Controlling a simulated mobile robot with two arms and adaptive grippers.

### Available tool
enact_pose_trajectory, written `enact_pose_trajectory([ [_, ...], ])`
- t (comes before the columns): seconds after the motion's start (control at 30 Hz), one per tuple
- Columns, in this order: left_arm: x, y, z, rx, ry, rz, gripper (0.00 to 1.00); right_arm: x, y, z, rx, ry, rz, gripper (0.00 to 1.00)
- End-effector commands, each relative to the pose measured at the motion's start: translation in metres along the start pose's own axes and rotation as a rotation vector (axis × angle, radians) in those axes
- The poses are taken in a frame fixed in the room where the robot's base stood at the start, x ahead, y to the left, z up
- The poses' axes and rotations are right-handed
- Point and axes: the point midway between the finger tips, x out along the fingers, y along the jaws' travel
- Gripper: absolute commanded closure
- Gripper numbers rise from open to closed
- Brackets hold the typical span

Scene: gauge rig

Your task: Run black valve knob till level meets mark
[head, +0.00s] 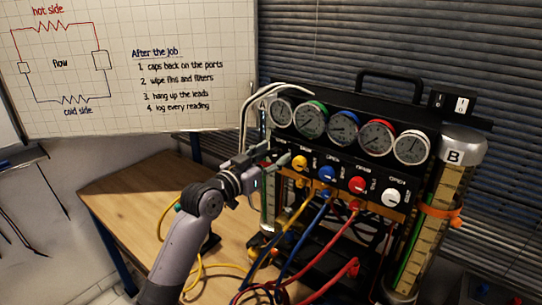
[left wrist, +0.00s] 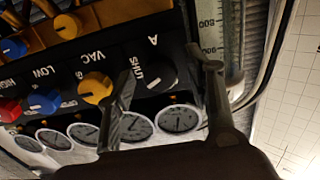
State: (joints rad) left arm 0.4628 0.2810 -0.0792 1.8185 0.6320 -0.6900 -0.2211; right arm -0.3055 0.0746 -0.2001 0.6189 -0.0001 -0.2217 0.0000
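The black valve knob (left wrist: 160,72) shows in the left wrist view, beside the word SHUT and a letter A on the dark panel. My right gripper is not seen.
Yellow (head: 299,162), blue (head: 327,174), red (head: 358,185) and white (head: 392,197) knobs line the panel under several gauges (head: 343,127). Coloured hoses (head: 318,215) hang in front. The wooden table (head: 135,205) is mostly clear at left; a whiteboard (head: 130,65) stands behind.

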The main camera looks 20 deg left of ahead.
Motion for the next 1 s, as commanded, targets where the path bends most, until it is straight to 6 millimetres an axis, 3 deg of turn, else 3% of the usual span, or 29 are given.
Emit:
enact_pose_trajectory([
  [0.7,-0.001,0.0,0.0,-0.001,0.0,-0.001,0.99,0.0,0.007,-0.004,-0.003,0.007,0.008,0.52],
  [0.87,0.0,-0.001,0.001,0.035,0.0,-0.001,1.0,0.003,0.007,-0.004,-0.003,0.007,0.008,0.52],
  [1.0,0.0,-0.001,0.001,0.18,0.0,-0.001,1.0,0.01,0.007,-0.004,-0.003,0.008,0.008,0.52],
])
